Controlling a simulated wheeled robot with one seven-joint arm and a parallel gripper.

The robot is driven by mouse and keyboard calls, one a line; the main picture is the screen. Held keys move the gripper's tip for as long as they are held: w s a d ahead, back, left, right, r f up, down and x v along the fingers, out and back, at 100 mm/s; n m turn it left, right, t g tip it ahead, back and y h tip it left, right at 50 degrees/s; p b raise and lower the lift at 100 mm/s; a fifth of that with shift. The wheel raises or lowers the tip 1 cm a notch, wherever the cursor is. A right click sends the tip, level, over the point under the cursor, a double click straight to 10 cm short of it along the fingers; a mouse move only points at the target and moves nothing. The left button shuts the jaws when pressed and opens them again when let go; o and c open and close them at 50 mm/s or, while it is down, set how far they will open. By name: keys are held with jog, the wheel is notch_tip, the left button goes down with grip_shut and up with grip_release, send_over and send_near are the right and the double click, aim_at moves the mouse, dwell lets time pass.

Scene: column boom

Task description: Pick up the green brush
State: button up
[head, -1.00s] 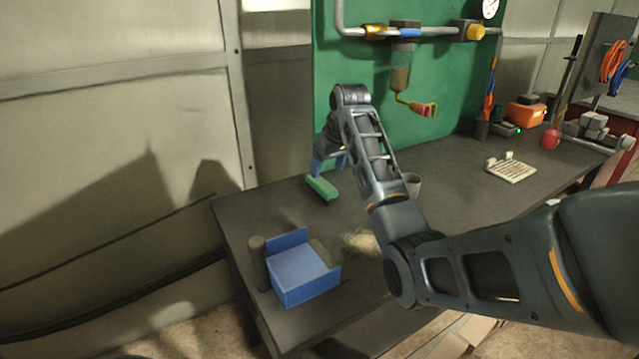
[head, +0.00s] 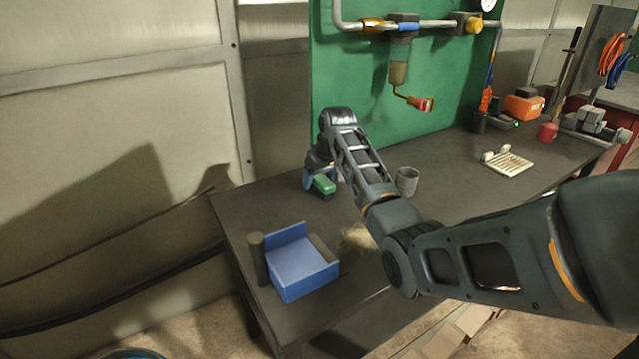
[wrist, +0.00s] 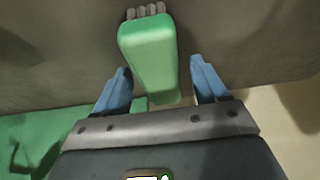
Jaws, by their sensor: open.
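The green brush (head: 324,184) lies near the back edge of the dark workbench in the head view, with my gripper (head: 316,180) right at it. In the wrist view the brush (wrist: 148,55) is a green block with pale grey bristles at its top end. My gripper (wrist: 162,85) is open, with one blue finger on each side of the brush's lower part. Gaps show between the fingers and the brush. My arm and wrist hide part of the gripper in the head view.
A blue dustpan-like tray (head: 303,268) stands at the bench's (head: 240,213) front left, beside a dark cylinder (head: 257,258). A pile of shavings (head: 357,238) lies below my arm. A grey cup (head: 407,181) stands right of my forearm. The green panel (head: 375,95) rises behind.

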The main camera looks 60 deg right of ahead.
jog(key=shift+f, duration=0.25)
dwell(0.4)
jog(key=c, duration=1.1)
